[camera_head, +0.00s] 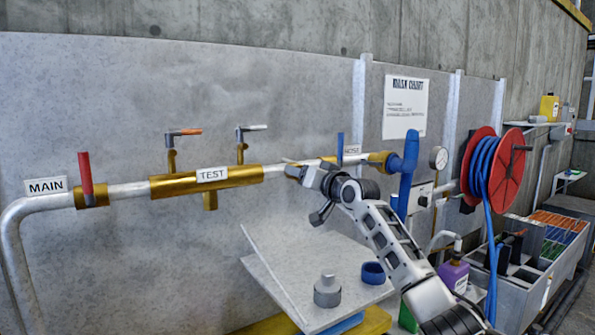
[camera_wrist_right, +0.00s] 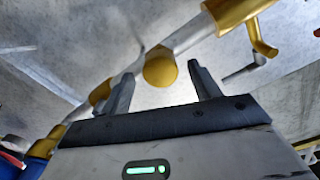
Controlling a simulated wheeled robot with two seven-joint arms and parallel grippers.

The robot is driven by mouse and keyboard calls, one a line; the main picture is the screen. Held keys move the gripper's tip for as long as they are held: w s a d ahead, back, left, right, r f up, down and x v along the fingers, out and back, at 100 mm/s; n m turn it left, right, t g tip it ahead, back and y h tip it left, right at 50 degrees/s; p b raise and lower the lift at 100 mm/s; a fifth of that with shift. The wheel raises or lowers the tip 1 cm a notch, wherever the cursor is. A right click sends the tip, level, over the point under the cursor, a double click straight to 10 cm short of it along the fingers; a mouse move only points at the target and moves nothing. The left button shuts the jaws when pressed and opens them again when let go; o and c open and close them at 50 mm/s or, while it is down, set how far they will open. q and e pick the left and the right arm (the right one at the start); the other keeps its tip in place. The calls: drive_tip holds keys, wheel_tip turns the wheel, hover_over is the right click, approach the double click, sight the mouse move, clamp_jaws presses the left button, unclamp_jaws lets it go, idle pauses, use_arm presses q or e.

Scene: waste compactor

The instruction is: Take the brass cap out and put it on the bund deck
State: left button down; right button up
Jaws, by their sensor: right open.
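A rounded brass end, which looks like the brass cap (camera_wrist_right: 160,68), sits at the pipe between my right gripper's fingers in the wrist view. My right gripper (camera_wrist_right: 160,85) is open around it, with a gap to each finger; I cannot tell whether either touches. In the head view my right gripper (camera_head: 296,168) is at the pipe, right of the brass TEST body (camera_head: 232,178), and mostly hides the cap. Below is a light grey slanted deck (camera_head: 290,255), seemingly the bund deck, carrying a grey stepped plug (camera_head: 327,291) and a blue ring (camera_head: 372,272). My left gripper is not in view.
The pipe (camera_head: 128,191) carries a red lever (camera_head: 86,173) and small valves. A blue hose elbow (camera_head: 405,175) stands right of the gripper. A red hose reel (camera_head: 490,168) and purple bottle (camera_head: 453,274) are farther right. The deck's left part is bare.

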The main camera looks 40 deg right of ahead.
drive_tip(key=m+p, duration=0.6)
drive_tip(key=m, duration=1.3)
drive_tip(key=shift+r, duration=0.1)
drive_tip(key=c, duration=1.1)
drive_tip(key=n+b, duration=0.2)
drive_tip(key=n, duration=0.3)
